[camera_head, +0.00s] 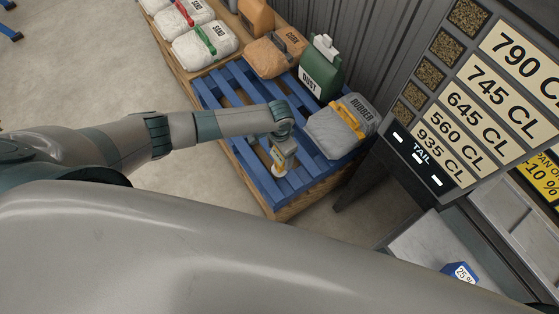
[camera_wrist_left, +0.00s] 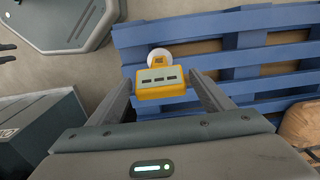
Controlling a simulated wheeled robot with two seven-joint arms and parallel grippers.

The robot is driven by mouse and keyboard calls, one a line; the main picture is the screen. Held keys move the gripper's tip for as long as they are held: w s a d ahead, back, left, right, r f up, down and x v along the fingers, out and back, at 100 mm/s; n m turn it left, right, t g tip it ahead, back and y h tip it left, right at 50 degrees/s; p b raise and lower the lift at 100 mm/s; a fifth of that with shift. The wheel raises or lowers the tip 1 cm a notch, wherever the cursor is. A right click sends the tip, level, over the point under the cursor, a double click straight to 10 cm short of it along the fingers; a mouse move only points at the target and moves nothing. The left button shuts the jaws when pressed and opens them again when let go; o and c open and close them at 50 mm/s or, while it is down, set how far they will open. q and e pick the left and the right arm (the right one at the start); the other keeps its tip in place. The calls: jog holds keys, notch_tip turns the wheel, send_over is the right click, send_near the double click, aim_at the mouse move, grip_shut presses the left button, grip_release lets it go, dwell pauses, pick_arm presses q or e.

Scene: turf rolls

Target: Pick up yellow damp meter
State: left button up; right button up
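The yellow damp meter (camera_wrist_left: 161,84) has a grey face with dark marks and a round white end. In the left wrist view it sits between the fingers of my left gripper (camera_wrist_left: 160,78), with small gaps showing at its sides. The gripper looks open around it. In the head view my left gripper (camera_head: 283,153) points down at the blue pallet (camera_head: 247,165), and the damp meter (camera_head: 278,168) shows just below it, near the pallet's front edge. Whether the meter touches the slats is hard to tell. My right gripper is not in view.
A grey rubber bag (camera_head: 330,135) with a yellow band lies right of the gripper. A green dust bag (camera_head: 320,70) and an orange-brown cork bag (camera_head: 268,60) stand behind. A price board (camera_head: 470,100) and counter (camera_head: 430,245) stand at right.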

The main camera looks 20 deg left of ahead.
pick_arm(q)
jog(key=c, duration=1.5)
jog(key=shift+o, duration=0.2)
jog(key=shift+r, duration=0.15)
jog(key=shift+r+b, duration=0.3)
jog(key=shift+r, duration=0.5)
notch_tip(320, 180, up, 2)
jog(key=shift+d+r+b, duration=0.15)
jog(key=shift+b, duration=0.25)
jog(key=d+r+b, duration=0.3)
jog(key=d+r, duration=0.4)
jog(key=d, duration=0.4)
jog(key=shift+d, duration=0.2)
jog(key=shift+s, duration=0.15)
